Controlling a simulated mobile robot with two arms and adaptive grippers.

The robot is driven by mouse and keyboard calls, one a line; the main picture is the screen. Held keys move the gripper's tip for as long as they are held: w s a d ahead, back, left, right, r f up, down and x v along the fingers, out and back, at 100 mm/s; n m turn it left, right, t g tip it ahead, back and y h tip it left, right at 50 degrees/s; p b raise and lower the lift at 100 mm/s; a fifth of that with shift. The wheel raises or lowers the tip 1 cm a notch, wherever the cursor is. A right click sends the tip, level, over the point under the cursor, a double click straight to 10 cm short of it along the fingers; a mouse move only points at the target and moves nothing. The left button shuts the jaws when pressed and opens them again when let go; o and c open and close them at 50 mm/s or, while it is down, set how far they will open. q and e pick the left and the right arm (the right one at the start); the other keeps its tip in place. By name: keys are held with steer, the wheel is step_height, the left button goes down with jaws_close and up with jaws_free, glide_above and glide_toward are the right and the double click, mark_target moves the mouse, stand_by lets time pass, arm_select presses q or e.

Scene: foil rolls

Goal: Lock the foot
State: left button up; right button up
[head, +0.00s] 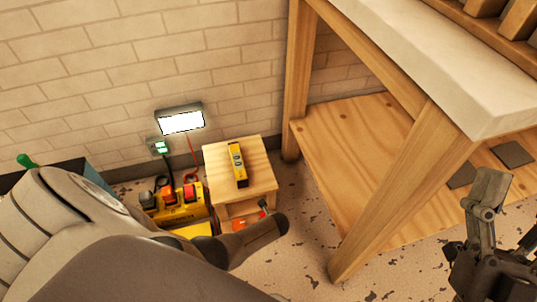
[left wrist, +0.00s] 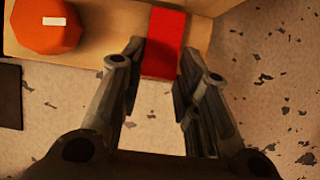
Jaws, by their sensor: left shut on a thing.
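A red lever-like piece (left wrist: 164,40) stands between the two fingers of my left gripper (left wrist: 161,62), which is shut on it. An orange many-sided knob (left wrist: 42,28) with a white mark lies left of it, on the same wooden part. In the head view, my left arm covers most of this place. A bit of orange-red (head: 238,225) shows low on a small wooden stand (head: 262,165), and a dark gripper part (head: 264,206) shows beside it. My right gripper (head: 490,195) is at the lower right, away from the stand; its finger gap is unclear.
A yellow level (head: 237,164) lies on the stand. A yellow unit with red parts (head: 176,205) is left of it, below a lit wall panel (head: 181,121). A wooden bench (head: 385,190) with a lower shelf stands right. Speckled floor (head: 310,250) lies open between.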

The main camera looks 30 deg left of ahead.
arm_select(q)
steer(key=shift+w+d+r+h+p, duration=0.2)
steer(key=shift+w+h+p, duration=0.1)
steer(key=shift+p, duration=0.15)
arm_select(e)
steer(key=w+f+g, duration=0.1)
steer(key=f, duration=0.1)
steer(key=w+f+g+h, duration=0.1)
steer(key=w+f+g, duration=0.1)
steer(key=shift+w+a, duration=0.15)
steer(key=shift+w, duration=0.05)
arm_select(q)
steer(key=shift+a, duration=0.1)
steer(key=o, duration=0.9)
steer(key=shift+o, duration=0.6)
steer(key=shift+s+a, duration=0.1)
steer(key=shift+s, duration=0.05)
steer(key=shift+r, duration=0.1)
steer(key=v, duration=1.1)
steer(key=shift+r, duration=0.35)
